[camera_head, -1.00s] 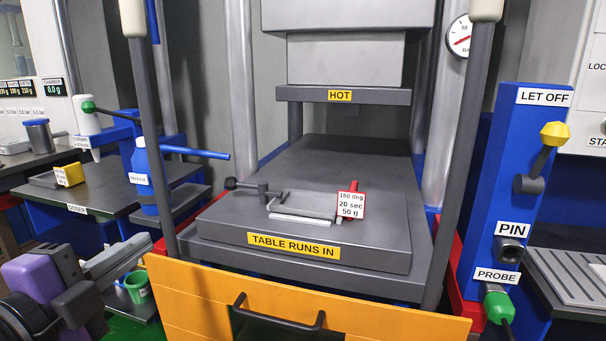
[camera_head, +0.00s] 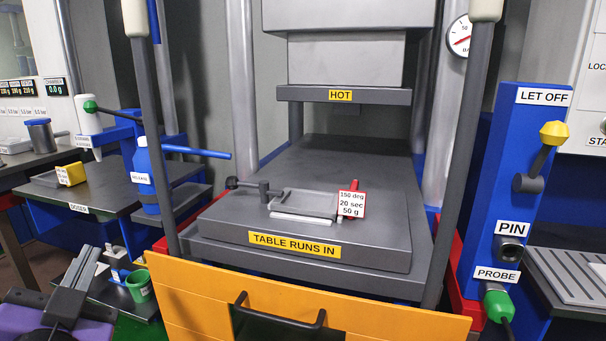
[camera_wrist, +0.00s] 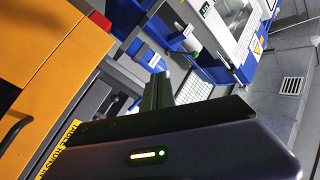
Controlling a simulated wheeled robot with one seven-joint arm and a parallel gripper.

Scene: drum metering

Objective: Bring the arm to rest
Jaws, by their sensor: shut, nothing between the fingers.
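My gripper (camera_head: 84,262) is low at the left of the head view, with its grey fingers pointing up and its purple arm link below. The fingers are shut with nothing between them. It is apart from the bench and the press. In the wrist view the dark fingers (camera_wrist: 158,92) stand up beyond the gripper's dark body, which hides much of the lower picture.
The orange drawer front (camera_head: 300,308) with its dark handle is right of my gripper. A green cup (camera_head: 139,286) is close beside the fingers. The press table (camera_head: 310,250) carries a grey mould frame (camera_head: 303,203). A blue bottle (camera_head: 145,172) stands at the left.

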